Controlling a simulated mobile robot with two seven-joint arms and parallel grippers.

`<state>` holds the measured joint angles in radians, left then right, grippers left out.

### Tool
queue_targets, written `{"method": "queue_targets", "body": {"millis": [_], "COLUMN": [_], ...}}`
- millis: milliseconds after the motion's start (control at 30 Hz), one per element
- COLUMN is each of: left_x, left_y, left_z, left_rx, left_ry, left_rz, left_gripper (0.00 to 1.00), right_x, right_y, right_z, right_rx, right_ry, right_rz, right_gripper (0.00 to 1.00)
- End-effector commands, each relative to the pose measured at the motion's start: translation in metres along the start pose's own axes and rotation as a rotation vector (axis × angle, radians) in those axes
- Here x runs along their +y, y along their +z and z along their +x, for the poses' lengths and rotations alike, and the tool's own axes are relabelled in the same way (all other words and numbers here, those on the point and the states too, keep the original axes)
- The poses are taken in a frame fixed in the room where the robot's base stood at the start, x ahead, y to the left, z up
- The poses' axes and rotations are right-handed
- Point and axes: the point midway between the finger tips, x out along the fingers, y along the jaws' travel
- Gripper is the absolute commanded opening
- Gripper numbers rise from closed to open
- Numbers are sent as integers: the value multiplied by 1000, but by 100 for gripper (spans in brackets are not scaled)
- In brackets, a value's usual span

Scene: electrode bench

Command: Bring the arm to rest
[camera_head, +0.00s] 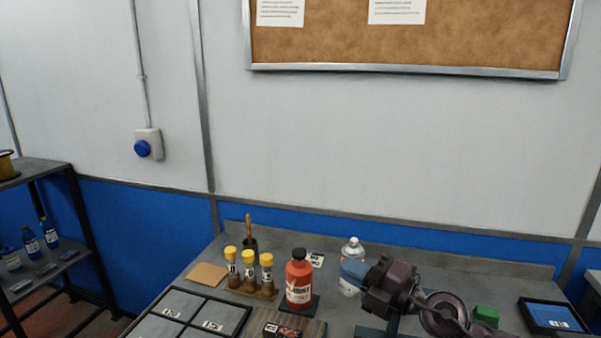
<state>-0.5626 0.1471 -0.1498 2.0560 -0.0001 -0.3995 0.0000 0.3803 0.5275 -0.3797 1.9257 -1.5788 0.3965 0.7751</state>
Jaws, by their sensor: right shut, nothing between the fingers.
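My right gripper (355,273) shows at the lower right of the middle, at the end of my dark arm. It is shut and empty. My left gripper is not in view.
A rack (262,293) holds yellow-capped tubes (249,267). A divided tray (242,315) lies at front left, a brown pad (207,274) behind it. A shelf (45,170) stands far left.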

Motion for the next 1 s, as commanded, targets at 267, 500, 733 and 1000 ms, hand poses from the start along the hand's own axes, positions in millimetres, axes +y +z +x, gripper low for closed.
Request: {"method": "queue_targets", "body": {"millis": [267, 500, 733, 1000], "left_x": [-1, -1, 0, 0], "left_y": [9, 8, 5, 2], "left_z": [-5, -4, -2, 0], "left_rx": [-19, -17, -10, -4], "left_ry": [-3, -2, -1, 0], "left_rz": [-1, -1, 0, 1], "left_gripper": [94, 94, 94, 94], "right_x": [12, -24, -91, -159], "right_y": [14, 31, 13, -60], "right_z": [-68, -154, -242, -319], "right_rx": [-376, -823, -1270, -1656], "right_ry": [377, 505, 429, 142], "right_rz": [336, 642, 953, 1294], "right_gripper": [0, 0, 0, 0]}}
